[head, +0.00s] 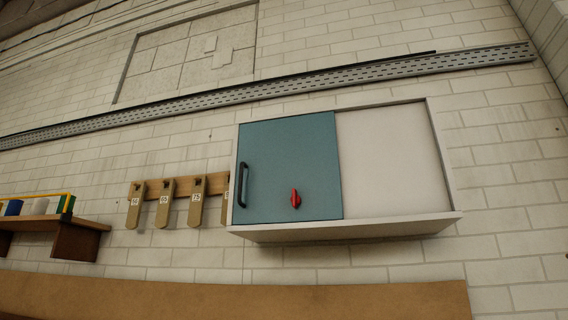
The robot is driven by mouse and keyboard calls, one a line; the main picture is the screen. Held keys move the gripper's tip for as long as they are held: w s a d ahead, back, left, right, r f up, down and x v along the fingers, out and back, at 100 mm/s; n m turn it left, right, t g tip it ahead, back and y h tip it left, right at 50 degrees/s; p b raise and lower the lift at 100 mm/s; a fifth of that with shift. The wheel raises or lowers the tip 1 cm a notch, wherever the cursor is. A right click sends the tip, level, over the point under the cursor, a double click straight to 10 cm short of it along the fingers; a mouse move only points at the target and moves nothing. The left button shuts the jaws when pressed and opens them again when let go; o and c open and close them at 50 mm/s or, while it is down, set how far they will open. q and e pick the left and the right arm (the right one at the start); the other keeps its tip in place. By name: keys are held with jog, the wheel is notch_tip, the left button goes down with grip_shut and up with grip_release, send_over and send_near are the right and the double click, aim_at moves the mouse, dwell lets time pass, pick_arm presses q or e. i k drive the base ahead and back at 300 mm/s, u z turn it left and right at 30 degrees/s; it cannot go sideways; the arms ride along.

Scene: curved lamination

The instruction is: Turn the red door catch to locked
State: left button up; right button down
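The red door catch (295,199) sits low on the teal door (285,160), right of the door's middle. Its handle points roughly up and down. I cannot tell from its pose whether it is locked. The teal door covers the left part of a white wall cabinet (390,160) and has a black bar handle (241,185) near its left edge. Neither of my grippers is in the head view, and nothing touches the catch.
Left of the cabinet, numbered wooden tags (163,204) hang from a wooden rail (181,187). A wooden shelf (75,238) with small containers is at the far left. A brown surface (240,297) runs along the bottom. A perforated metal tray (390,73) crosses the brick wall above.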

aim_at(296, 199)
jog(key=u, duration=0.35)
jog(key=k, duration=0.8)
jog(key=u, duration=1.6)
jog(key=i, duration=2.2)
jog(key=z, duration=1.6)
jog(key=i, duration=1)
jog(key=z, duration=1)
